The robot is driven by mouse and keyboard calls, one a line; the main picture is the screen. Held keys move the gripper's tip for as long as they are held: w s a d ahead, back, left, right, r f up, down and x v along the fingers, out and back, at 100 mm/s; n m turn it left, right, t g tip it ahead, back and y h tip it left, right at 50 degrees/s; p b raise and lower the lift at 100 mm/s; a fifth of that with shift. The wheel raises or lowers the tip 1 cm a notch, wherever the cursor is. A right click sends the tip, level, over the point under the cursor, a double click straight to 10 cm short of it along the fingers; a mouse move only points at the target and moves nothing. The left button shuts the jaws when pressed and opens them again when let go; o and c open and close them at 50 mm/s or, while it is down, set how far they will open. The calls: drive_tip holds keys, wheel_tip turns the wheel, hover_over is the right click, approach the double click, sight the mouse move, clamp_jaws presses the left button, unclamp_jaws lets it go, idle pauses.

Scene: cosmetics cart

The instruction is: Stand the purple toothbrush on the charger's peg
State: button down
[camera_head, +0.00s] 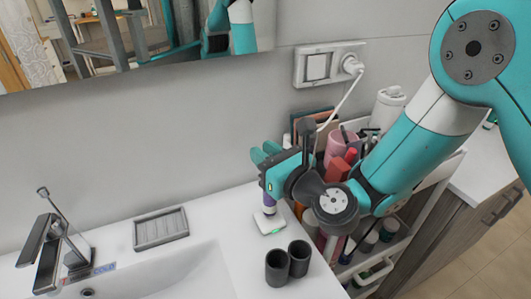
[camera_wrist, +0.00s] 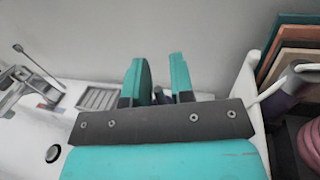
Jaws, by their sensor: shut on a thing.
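The purple toothbrush (camera_head: 269,204) is upright, or close to it, below my gripper (camera_head: 264,168). My gripper is shut on the toothbrush's upper part, which its fingers mostly hide. The white charger (camera_head: 268,223) with a green light lies on the counter directly under the toothbrush. The toothbrush's lower end meets the top of the charger in the picture. The peg is hidden, so I cannot tell whether the toothbrush is fully seated on it. In the wrist view, the two teal fingers (camera_wrist: 160,80) show with a narrow gap, and a small dark part shows low between them.
Two dark cups (camera_head: 288,264) stand just in front of the charger. A grey soap dish (camera_head: 161,229) and the faucet (camera_head: 55,242) are to the left, by the sink. A crowded cosmetics cart (camera_head: 397,247) is right of the counter. A white cord (camera_head: 345,101) hangs from the wall socket.

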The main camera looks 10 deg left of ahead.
drive_tip(key=shift+f+b, duration=1)
drive_tip(key=shift+f, duration=0.1)
drive_tip(key=c, duration=0.9)
unclamp_jaws()
drive_tip(key=shift+d, duration=0.1)
